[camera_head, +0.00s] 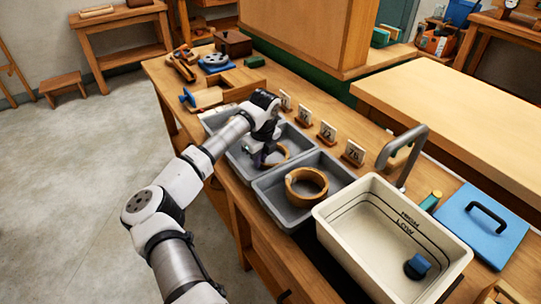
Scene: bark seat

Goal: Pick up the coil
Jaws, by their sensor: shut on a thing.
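A tan ring-shaped coil (281,154) shows partly in the middle grey tray (238,160), behind my gripper. My gripper (263,160) points down into that tray and is shut on the coil's left side. The fingertips are small and dark here, and the wrist and gripper hide part of the coil. I cannot tell whether the coil is clear of the tray floor. A second, thicker tan coil (306,199) lies in the grey tray (263,190) to the right, apart from my gripper.
Small numbered cards (327,134) stand behind the trays. Tools crowd the bench's far left. The floor at left is open.

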